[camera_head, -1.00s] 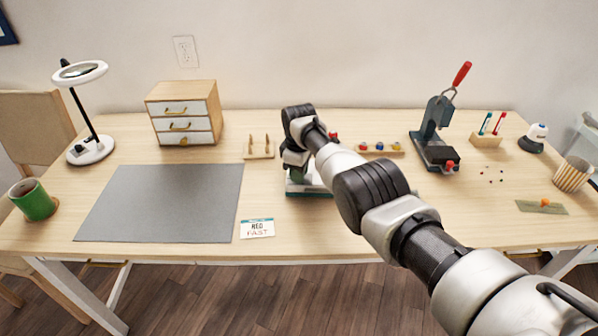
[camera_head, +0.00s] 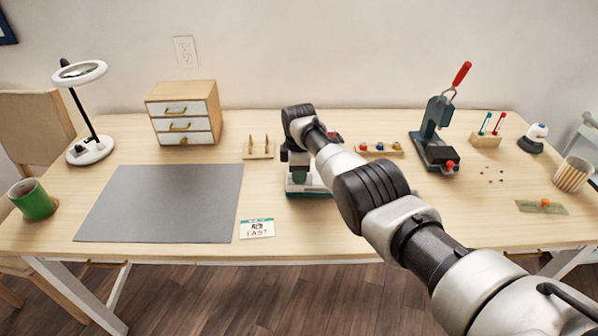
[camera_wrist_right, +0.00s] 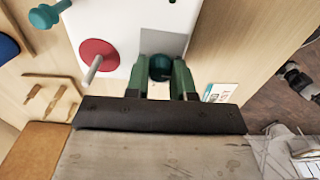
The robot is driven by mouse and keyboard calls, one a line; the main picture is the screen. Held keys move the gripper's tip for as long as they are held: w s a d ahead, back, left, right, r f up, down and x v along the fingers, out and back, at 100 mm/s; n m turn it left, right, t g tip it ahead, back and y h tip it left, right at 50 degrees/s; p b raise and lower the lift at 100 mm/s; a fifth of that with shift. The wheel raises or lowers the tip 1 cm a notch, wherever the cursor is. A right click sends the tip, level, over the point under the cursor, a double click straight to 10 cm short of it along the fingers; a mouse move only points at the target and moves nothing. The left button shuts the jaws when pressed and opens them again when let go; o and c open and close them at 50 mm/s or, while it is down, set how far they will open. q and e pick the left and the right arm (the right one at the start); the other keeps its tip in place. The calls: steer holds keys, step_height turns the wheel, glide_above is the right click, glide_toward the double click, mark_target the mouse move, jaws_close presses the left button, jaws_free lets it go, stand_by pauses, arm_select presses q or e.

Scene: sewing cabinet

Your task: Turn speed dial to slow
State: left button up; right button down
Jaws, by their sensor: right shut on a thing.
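The sewing machine (camera_head: 309,190) stands at the middle of the table, mostly hidden behind my right arm in the head view. The right wrist view shows its white body (camera_wrist_right: 120,25), with a red disc (camera_wrist_right: 97,56) and a metal pin on it. The dark teal dial (camera_wrist_right: 161,66) sits on the white body between the two green fingers of my right gripper (camera_wrist_right: 165,78), which is shut on it. The dial's marking and setting cannot be read. My left gripper is not in view.
A small card (camera_head: 257,228) lies in front of the machine. Left are a grey mat (camera_head: 163,203) and a drawer box (camera_head: 184,112); a pegged wooden stand (camera_head: 258,150) is close by. A press with a red handle (camera_head: 435,135) stands to the right.

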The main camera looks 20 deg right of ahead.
steer(key=c, duration=1)
jaws_free()
steer(key=shift+o, duration=0.2)
step_height(320, 180, up, 3)
steer(key=shift+p, duration=0.9)
step_height(320, 180, up, 8)
steer(key=shift+p, duration=0.35)
steer(key=shift+f, duration=0.1)
